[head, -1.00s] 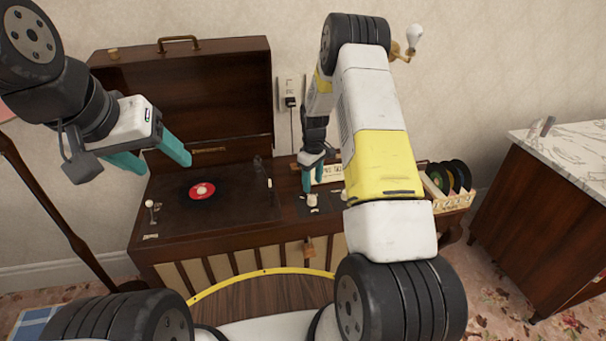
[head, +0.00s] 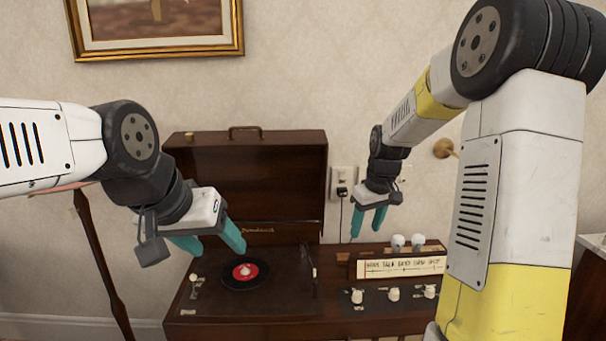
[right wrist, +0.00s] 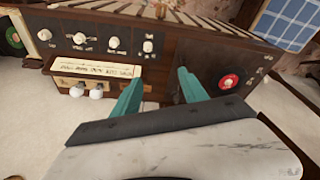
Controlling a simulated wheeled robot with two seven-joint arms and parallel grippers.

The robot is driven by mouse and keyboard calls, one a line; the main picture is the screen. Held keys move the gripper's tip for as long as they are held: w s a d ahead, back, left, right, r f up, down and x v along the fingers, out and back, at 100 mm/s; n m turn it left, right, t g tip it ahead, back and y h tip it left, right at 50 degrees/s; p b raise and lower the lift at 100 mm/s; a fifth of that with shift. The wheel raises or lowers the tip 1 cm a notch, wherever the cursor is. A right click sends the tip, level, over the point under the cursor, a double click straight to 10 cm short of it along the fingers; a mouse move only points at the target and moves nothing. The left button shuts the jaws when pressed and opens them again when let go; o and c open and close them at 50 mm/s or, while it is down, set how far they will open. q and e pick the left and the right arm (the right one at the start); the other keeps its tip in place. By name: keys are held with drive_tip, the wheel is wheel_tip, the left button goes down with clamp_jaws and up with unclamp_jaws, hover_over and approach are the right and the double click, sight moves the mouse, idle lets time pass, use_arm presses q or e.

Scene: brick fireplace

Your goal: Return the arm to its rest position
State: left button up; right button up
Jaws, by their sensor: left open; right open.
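My right gripper (head: 369,224) is in the air above the radio panel side of the record player cabinet (head: 225,325). Its teal fingers are apart with nothing between them, and they also show in the right wrist view (right wrist: 158,92). My left gripper (head: 207,247) hangs in front of the raised lid (head: 270,170), left of and above the record (head: 246,272). Its teal fingers are apart and empty. The black record with a red label lies on the turntable and also shows in the right wrist view (right wrist: 229,82).
The cabinet top has a dial strip (head: 400,266), white knobs (head: 393,294) and two pale bulb-like pieces (head: 408,242). A wall outlet (head: 342,183) with a plug is behind. A framed picture (head: 155,48) hangs above. A marble-topped cabinet edge (head: 592,243) is at right.

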drive_tip(key=s+a+r+m+t, duration=0.1)
drive_tip(key=s+r, duration=0.3)
drive_tip(key=s, duration=0.4)
drive_tip(key=s+a+r+m+t, duration=0.1)
drive_tip(key=s+r, duration=0.3)
drive_tip(key=s, duration=0.4)
drive_tip(key=s+a+r+m+t+y, duration=0.1)
drive_tip(key=s+r, duration=0.3)
drive_tip(key=s, duration=0.4)
drive_tip(key=shift+s+m+t, duration=0.4)
drive_tip(key=shift+m, duration=0.2)
drive_tip(key=shift+w, duration=0.1)
